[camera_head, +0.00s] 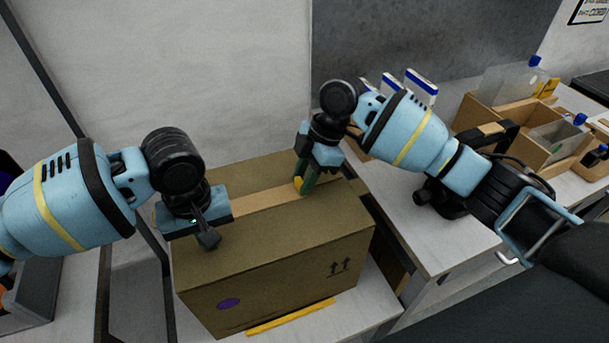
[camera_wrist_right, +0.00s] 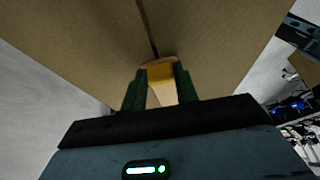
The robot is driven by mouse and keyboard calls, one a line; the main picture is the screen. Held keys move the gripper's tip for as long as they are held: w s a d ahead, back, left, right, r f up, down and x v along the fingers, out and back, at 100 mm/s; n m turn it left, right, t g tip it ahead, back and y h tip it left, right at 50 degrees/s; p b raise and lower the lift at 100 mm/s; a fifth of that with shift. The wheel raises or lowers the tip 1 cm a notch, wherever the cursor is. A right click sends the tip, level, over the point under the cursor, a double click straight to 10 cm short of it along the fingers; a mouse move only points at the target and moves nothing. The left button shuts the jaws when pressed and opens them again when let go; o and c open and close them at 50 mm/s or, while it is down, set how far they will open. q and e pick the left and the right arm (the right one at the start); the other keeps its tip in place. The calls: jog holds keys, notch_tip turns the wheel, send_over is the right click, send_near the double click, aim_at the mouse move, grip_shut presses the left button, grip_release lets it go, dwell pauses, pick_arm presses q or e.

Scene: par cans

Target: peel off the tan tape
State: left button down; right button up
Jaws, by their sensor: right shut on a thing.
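A brown cardboard box (camera_head: 290,245) stands upright on a light surface. The tan tape (camera_head: 262,202) runs as a strip along its top between my two grippers. My right gripper (camera_head: 304,188) points down at the top of the box, with green fingers. In the right wrist view, the right gripper (camera_wrist_right: 160,88) is shut on the tan tape (camera_wrist_right: 162,92), with a yellow-orange patch at the fingertips. A bare dark seam of the box (camera_wrist_right: 85,45) runs beyond them. My left gripper (camera_head: 208,236) is over the left end of the box top; its finger opening is unclear.
A yellow strip (camera_head: 290,317) lies along the box's lower front edge. To the right, a bench (camera_head: 425,235) holds wooden trays (camera_head: 500,125) and white-and-blue packs (camera_head: 420,88) behind my right arm. A grey wall (camera_head: 180,70) stands behind the box.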

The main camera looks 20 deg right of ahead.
pick_arm(q)
jog(key=shift+f, duration=0.25)
dwell(0.3)
jog(key=shift+f, duration=0.1)
pick_arm(e)
notch_tip(320, 180, up, 7)
dwell(1.1)
pick_arm(q)
jog(key=shift+r, duration=3.6)
pick_arm(e)
jog(key=shift+f, duration=0.1)
